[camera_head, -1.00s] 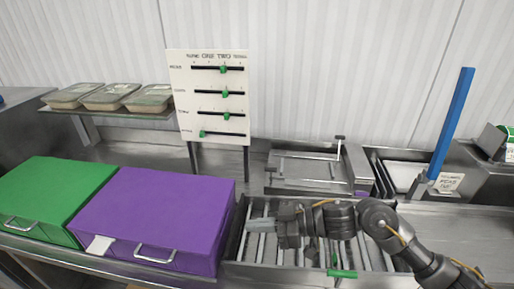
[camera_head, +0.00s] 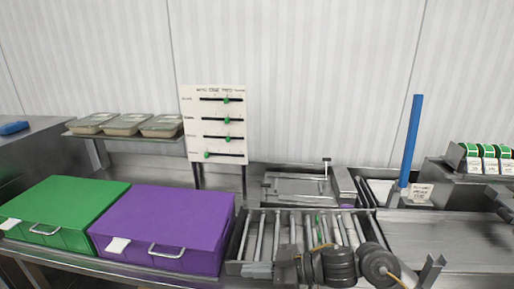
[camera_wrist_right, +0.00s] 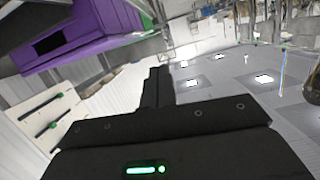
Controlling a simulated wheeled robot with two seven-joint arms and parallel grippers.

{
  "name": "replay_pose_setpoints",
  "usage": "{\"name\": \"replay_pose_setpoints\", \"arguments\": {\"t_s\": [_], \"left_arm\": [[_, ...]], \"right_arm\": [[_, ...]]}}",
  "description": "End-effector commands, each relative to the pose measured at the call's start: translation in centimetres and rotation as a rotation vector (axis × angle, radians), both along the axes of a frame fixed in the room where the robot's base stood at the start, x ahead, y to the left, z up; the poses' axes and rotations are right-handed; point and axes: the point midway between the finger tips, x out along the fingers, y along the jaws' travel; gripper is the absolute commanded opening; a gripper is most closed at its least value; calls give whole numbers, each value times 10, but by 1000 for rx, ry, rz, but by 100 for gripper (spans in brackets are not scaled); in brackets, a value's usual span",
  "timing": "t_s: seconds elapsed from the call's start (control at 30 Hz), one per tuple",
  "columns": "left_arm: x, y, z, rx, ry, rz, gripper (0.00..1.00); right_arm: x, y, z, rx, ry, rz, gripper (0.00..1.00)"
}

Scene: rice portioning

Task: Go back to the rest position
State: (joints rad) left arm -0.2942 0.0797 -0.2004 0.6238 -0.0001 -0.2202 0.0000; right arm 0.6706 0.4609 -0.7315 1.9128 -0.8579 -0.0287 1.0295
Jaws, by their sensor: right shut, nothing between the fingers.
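My right gripper (camera_head: 258,270) is low in the head view, in front of the roller rack (camera_head: 240,243), with its fingers pointing left. It is shut and empty. The right wrist view also shows its closed dark fingers (camera_wrist_right: 158,88), with nothing held between them. The purple box (camera_head: 165,220) is just left of the gripper in the head view, and the gripper looks apart from it. My left gripper does not show in the head view.
A green box (camera_head: 60,207) stands left of the purple one. Behind are lidded trays (camera_head: 125,124) on a shelf, a slider board (camera_head: 214,122), a metal frame (camera_head: 295,190) and a blue post (camera_head: 411,140). Green-topped packs (camera_head: 488,158) stand at right. The steel surface (camera_head: 445,240) at right looks clear.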

Motion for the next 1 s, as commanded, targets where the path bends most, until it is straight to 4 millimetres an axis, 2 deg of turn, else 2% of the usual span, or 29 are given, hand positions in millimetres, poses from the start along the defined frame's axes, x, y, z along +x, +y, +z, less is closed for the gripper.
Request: {"name": "replay_pose_setpoints", "arguments": {"t_s": [0.33, 0.57, 0.67, 0.77, 0.9, 1.0], "left_arm": [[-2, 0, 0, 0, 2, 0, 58], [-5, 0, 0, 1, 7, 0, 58], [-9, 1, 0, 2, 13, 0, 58], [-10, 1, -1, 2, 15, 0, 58], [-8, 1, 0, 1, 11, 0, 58], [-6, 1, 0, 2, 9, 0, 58]], "right_arm": [[2, 2, -15, 30, -67, -184, 0], [4, -19, -36, 3, -87, -429, 0], [1, -42, -55, -48, -66, -579, 0], [-14, -81, -88, -158, 5, -768, 0], [-65, -151, -143, -390, 185, -984, 0], [-101, -183, -167, -515, 297, -1051, 0]]}}
